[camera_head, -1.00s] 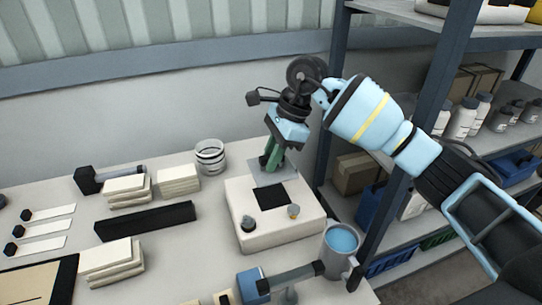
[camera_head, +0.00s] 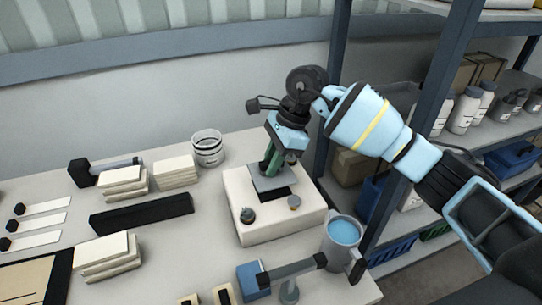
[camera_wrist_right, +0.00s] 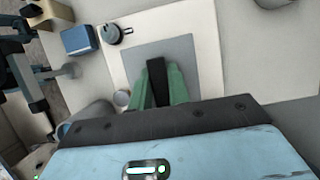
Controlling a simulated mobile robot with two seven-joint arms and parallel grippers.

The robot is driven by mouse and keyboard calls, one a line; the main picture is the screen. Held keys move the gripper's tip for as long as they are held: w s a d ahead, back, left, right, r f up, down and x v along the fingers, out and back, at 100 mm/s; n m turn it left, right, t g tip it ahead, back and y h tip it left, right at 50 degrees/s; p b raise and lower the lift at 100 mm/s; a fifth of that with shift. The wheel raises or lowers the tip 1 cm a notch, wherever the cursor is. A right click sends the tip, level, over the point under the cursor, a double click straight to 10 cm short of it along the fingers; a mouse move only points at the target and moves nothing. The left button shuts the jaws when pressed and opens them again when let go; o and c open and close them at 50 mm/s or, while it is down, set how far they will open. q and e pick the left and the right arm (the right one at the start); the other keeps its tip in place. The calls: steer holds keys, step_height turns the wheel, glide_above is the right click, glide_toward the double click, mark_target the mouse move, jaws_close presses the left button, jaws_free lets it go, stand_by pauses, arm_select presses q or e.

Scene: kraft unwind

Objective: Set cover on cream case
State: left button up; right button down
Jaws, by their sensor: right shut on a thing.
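The cream case (camera_head: 245,228) sits on the bench in the head view, with a dark opening (camera_head: 281,191) in its top and two small knobs in front of it. My right gripper (camera_head: 268,168) has green fingers and is over the case, shut on the grey flat cover (camera_head: 263,183). The cover hides part of the opening; a dark strip still shows at its near right side. In the right wrist view the cover (camera_wrist_right: 195,65) lies below the green fingers, which grip its black handle (camera_wrist_right: 157,82). I cannot tell whether the cover touches the case. My left gripper is not in view.
A mug with blue contents (camera_head: 343,232) stands close to the case's right. A clear jar (camera_head: 208,148), stacks of cream blocks (camera_head: 175,172) and a black bar (camera_head: 142,213) lie to the left. A shelf post (camera_head: 390,150) rises at the right.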

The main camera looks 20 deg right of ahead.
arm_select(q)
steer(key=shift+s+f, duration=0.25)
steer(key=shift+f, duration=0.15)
arm_select(e)
steer(key=shift+f, duration=0.95)
arm_select(q)
steer(key=shift+b, duration=0.3)
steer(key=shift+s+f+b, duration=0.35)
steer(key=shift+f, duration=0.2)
arm_select(e)
steer(key=shift+f, duration=1.05)
stand_by(0.8)
steer(key=c, duration=1.3)
jaws_free()
steer(key=shift+o, duration=0.2)
steer(key=v, duration=0.6)
steer(key=shift+d+r, duration=0.2)
steer(key=shift+r, duration=0.15)
arm_select(q)
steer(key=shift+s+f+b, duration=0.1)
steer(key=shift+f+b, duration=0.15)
steer(key=shift+b, duration=0.05)
arm_select(e)
steer(key=shift+d+r, duration=0.15)
steer(key=shift+r, duration=0.3)
